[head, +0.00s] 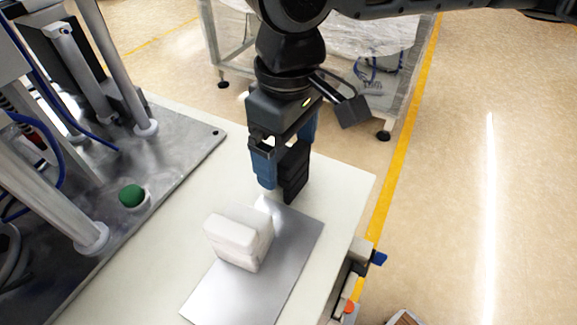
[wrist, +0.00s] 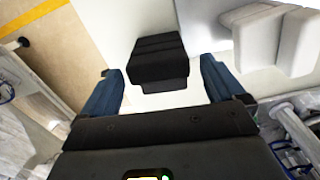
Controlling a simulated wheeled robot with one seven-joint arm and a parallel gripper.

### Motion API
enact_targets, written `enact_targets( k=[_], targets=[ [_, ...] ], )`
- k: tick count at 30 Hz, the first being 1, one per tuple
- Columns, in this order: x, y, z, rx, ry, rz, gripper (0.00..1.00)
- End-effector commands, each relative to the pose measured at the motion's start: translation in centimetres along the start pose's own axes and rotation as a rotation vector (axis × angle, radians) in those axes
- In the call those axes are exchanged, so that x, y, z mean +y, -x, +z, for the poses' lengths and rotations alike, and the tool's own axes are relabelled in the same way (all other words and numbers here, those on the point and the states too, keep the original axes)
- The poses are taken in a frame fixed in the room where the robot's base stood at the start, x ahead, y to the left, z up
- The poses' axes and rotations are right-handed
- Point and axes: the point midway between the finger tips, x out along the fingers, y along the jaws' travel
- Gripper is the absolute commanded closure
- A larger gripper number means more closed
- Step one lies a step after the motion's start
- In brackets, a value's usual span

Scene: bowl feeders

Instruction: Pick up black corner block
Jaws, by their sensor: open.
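The black corner block (head: 294,175) stands at the far end of a metal plate, partly hidden by my gripper in the head view. In the wrist view the block (wrist: 158,52) shows its stepped shape, lying ahead between the two blue fingers. My gripper (head: 284,158) points down over the block. It is open, with one finger to each side of the block in the wrist view (wrist: 162,76). A gap shows on both sides there. I cannot tell how far down the fingers reach along the block.
A white block (head: 238,238) stands on the metal plate (head: 243,293), nearer than the black one; it also shows in the wrist view (wrist: 272,38). A machine base (head: 180,150) with posts and a green button (head: 132,195) is at left. The table (head: 345,185) is bare at right.

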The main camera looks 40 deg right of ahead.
Motion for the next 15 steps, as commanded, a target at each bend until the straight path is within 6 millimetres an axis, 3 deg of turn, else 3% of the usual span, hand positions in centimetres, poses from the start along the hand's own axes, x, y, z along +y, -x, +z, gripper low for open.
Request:
enact_targets(
  k=[9,15],
  targets=[
    [-0.03,-0.62,-0.05,0.002,0.000,-0.001,0.04],
    [-0.03,-0.61,-0.05,0.002,0.000,-0.001,0.23]
  ],
)
